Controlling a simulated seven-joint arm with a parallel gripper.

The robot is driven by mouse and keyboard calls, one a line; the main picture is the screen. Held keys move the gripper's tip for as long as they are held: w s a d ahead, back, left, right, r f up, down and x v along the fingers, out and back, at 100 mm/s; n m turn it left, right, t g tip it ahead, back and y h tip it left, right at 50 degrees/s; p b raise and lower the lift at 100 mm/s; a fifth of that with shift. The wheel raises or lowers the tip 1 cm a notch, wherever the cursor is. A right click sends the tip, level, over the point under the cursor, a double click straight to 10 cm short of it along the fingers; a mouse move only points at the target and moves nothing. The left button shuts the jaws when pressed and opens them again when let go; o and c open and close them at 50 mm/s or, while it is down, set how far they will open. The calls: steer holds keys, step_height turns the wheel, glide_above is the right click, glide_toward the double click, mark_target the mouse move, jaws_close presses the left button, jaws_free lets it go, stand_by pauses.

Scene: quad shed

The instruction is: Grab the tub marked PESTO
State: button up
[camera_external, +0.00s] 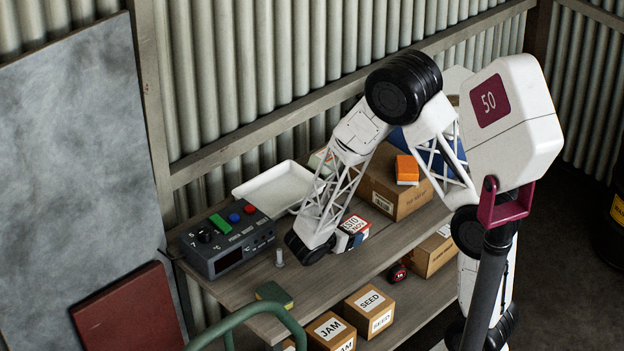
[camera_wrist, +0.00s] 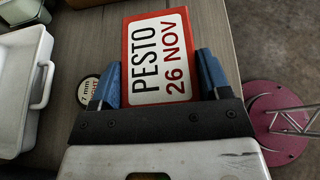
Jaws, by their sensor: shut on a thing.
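The tub marked PESTO (camera_wrist: 160,55) is red-orange with a white label reading PESTO 26 NOV. In the wrist view it sits between the two blue fingers of my gripper (camera_wrist: 160,82), which is shut on it. In the external view the tub (camera_external: 354,224) shows at the end of my arm, over the upper shelf, partly hidden by my wrist. I cannot tell whether the tub still touches the shelf.
The upper shelf (camera_external: 232,292) also holds a white tray (camera_external: 276,187), a control box (camera_external: 228,241) and a cardboard box (camera_external: 392,190) with an orange block (camera_external: 406,169) on it. A sponge (camera_external: 273,293) lies near the front. Cartons marked JAM (camera_external: 331,331) and SEED (camera_external: 369,309) stand lower down.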

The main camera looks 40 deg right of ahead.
steer(key=s+a+r, duration=0.1)
steer(key=s, duration=1.4)
steer(key=shift+s+a+r, duration=0.15)
steer(key=shift+s+a, duration=0.1)
steer(key=shift+a, duration=0.05)
